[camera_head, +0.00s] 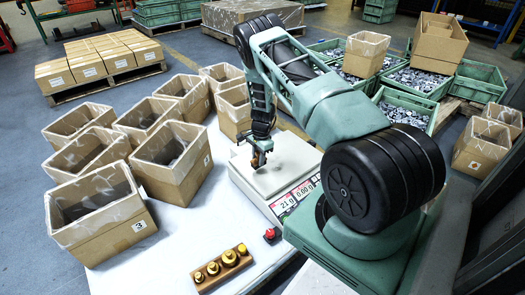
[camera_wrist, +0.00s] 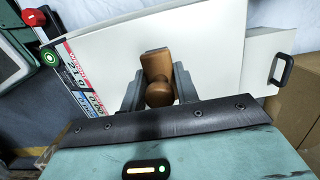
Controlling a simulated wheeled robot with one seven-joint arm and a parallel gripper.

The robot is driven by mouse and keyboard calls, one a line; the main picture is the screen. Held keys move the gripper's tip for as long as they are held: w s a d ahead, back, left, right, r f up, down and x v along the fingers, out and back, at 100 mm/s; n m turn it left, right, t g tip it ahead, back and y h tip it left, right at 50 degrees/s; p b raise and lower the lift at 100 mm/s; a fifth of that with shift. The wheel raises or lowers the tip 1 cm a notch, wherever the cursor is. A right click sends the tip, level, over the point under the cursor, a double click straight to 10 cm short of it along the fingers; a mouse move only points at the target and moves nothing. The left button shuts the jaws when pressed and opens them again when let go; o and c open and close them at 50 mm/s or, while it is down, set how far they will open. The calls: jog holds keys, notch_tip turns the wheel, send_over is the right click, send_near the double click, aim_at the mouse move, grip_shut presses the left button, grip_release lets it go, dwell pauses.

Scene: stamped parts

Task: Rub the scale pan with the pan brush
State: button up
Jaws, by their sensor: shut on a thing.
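The scale pan (camera_head: 292,172) is a flat white plate on top of the scale, on the white table. It also fills much of the wrist view (camera_wrist: 215,50). My gripper (camera_head: 262,147) points down over the left part of the pan. It is shut on the pan brush (camera_head: 257,159), whose brown wooden handle shows between the two grey fingers in the wrist view (camera_wrist: 156,68). The bristles are hidden there by the handle. The brush's lower end is at or just above the pan; I cannot tell whether it touches.
The scale's display panel (camera_head: 297,196) faces the front. A wooden block with brass weights (camera_head: 222,268) and a red button (camera_head: 270,234) are in front. Several open cardboard boxes (camera_head: 105,210) crowd the left. Green crates of metal parts (camera_head: 405,108) stand behind my arm.

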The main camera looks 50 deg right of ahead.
jog(key=shift+r+p, duration=2.1)
jog(key=shift+r, duration=0.95)
